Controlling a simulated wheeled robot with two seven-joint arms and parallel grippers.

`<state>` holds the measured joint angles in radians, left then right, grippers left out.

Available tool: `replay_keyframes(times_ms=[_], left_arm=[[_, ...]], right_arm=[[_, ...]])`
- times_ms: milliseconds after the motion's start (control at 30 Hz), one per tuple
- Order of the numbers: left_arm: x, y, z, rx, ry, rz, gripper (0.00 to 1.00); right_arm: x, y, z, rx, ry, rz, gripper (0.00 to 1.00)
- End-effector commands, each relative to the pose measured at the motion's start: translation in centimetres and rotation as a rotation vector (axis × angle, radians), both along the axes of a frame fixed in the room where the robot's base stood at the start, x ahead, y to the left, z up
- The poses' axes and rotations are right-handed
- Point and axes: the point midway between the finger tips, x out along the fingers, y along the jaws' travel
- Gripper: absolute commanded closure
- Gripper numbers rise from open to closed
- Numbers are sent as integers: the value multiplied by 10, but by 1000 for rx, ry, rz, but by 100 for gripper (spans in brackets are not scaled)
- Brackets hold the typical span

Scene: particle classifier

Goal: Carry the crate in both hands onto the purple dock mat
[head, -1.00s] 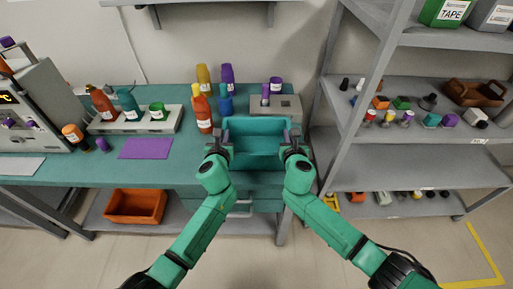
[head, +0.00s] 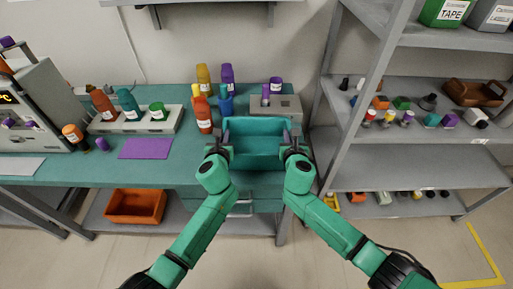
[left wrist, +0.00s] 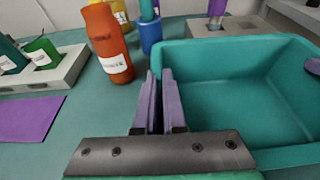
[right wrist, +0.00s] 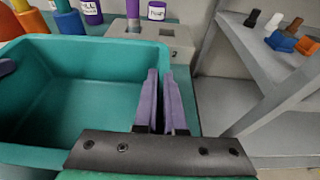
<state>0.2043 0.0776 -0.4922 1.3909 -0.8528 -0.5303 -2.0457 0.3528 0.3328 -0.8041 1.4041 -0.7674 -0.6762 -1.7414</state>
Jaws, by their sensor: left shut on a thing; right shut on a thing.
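The teal crate (head: 256,132) is at the front edge of the bench in the head view, between my two grippers. It looks empty and level. My left gripper (head: 217,150) is shut on its left wall; the purple fingers (left wrist: 160,98) show at that wall in the left wrist view. My right gripper (head: 294,151) is shut on its right wall, seen also in the right wrist view (right wrist: 161,98). I cannot tell whether the crate's underside touches the bench. The purple dock mat (head: 146,148) lies flat and bare on the bench, left of the crate.
An orange-red bottle (head: 202,115) stands close to the crate's left side, with blue, yellow and purple bottles behind. A grey holder (head: 289,104) sits behind right. A grey rack (head: 135,127) with bottles stands behind the mat. Shelving (head: 345,140) stands right.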

Motion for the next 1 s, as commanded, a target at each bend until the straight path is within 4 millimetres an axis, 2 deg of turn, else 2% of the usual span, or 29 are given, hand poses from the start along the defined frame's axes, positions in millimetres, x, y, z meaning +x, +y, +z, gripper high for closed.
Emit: replay_keyframes(times_ms=[233, 500, 567, 1000], left_arm=[[1, 1, 8, 1, -2, 2, 100], [1, 1, 48, 1, -3, 2, 100], [1, 1, 53, 1, -2, 2, 100], [1, 1, 52, 1, -3, 3, 100]], right_arm=[[0, -1, 7, -1, 0, -2, 100], [0, -1, 47, -1, 0, -2, 100], [0, -1, 51, -1, 0, -2, 100], [0, -1, 50, -1, 0, -2, 100]])
